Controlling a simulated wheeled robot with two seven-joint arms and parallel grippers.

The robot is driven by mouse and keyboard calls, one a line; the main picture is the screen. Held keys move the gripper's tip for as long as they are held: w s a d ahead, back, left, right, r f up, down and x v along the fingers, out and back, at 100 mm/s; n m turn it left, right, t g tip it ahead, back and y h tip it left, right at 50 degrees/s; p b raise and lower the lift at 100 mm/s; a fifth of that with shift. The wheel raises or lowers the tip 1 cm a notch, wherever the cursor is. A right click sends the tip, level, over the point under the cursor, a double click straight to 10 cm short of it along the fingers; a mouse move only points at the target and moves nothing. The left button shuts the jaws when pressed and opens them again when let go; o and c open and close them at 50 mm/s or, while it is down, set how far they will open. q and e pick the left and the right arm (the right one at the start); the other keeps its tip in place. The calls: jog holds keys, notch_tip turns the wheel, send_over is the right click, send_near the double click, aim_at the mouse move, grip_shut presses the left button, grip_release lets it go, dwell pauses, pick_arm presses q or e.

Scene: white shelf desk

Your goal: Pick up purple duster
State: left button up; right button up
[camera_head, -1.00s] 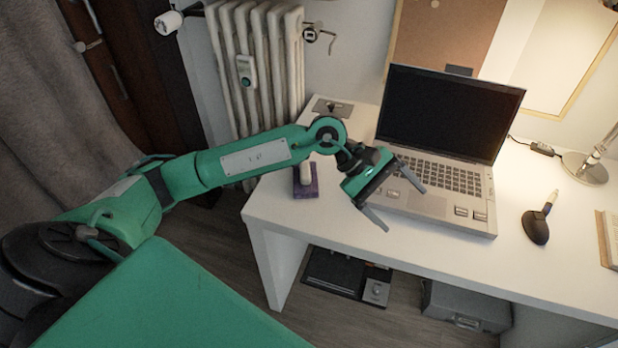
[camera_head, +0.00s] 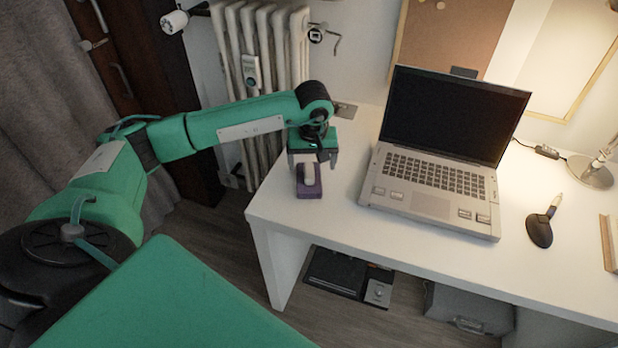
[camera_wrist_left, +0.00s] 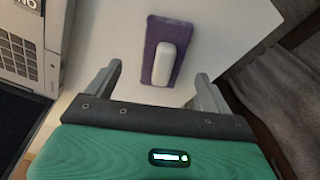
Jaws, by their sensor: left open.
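The purple duster (camera_head: 309,192) lies on the left end of the white desk, with a pale handle on top. It also shows in the left wrist view (camera_wrist_left: 152,40), ahead of the fingers, with its white handle in line with the gap between them. My left gripper (camera_head: 313,170) is open and empty, pointing down over the far part of the duster. In the left wrist view the two fingers (camera_wrist_left: 157,85) are spread wide on either side of the handle's near end, with no visible contact. My right gripper is not in view.
An open laptop (camera_head: 430,195) stands right of the duster. A dark mouse-like object (camera_head: 538,232) and a lamp base (camera_head: 590,172) are farther right. The desk's left edge (camera_head: 256,200) is close to the duster. A radiator (camera_head: 262,60) stands behind.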

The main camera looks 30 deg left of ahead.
aim_at(309, 170)
pick_arm(q)
jog(key=shift+w+a+f, duration=0.15)
jog(key=shift+a+f, duration=0.05)
jog(key=shift+f, duration=0.8)
jog(key=f, duration=0.1)
jog(key=a+f, duration=0.1)
jog(key=f, duration=0.1)
jog(key=shift+w+a+f+p, duration=0.15)
jog(key=shift+w+f+p, duration=0.05)
jog(key=shift+w+p, duration=0.15)
jog(key=shift+w+f, duration=0.1)
jog(key=shift+f, duration=0.4)
jog(key=c, duration=1.1)
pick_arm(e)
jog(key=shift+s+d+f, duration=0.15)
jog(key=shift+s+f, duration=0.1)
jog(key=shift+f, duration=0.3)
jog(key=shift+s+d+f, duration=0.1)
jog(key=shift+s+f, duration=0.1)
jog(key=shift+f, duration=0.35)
pick_arm(q)
jog(key=shift+r, duration=0.15)
